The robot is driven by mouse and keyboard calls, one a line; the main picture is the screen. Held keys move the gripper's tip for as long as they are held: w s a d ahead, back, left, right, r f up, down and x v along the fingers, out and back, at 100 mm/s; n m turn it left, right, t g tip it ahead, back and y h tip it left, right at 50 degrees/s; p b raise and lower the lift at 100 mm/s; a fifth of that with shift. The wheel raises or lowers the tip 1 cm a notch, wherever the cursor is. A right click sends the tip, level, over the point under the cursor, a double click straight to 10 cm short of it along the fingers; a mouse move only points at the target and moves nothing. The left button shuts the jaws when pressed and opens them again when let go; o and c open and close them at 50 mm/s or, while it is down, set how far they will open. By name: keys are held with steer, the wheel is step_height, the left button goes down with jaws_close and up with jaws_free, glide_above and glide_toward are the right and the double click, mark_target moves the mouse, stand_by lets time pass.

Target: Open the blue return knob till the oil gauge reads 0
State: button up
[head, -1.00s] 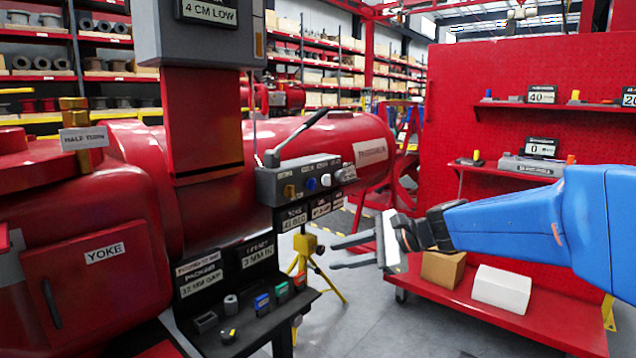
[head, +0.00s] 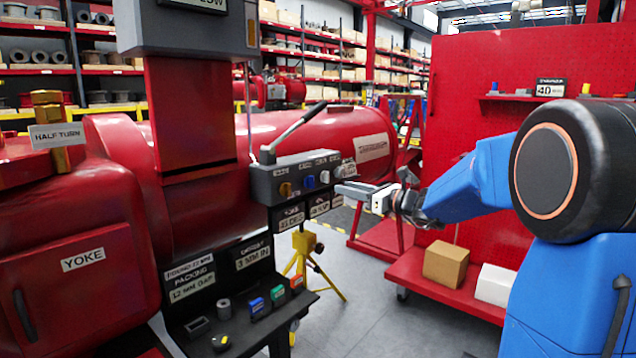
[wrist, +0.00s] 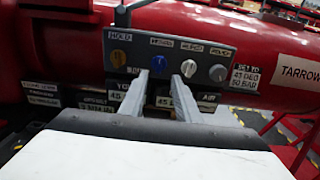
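The blue return knob (head: 310,182) is on the front of a grey control box, between a gold knob and a pale grey knob. In the wrist view the blue knob (wrist: 159,62) shows just beyond and slightly left of the middle of my fingertips. My gripper (head: 350,190) is open and empty, right of the box in the head view. In the wrist view my gripper (wrist: 164,82) has its two fingers apart, pointing at the box. Contact with the knob cannot be seen. Readout plates (head: 290,217) hang under the box; I cannot tell an oil reading on them.
A gold knob (wrist: 121,64) and a grey knob (wrist: 188,69) flank the blue one closely. A lever (head: 297,130) rises from the box top. A black shelf (head: 262,322) with small parts is below.

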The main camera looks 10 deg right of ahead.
mark_target(313, 180)
steer(key=x, duration=1.2)
steer(key=shift+c, duration=0.3)
jaws_close()
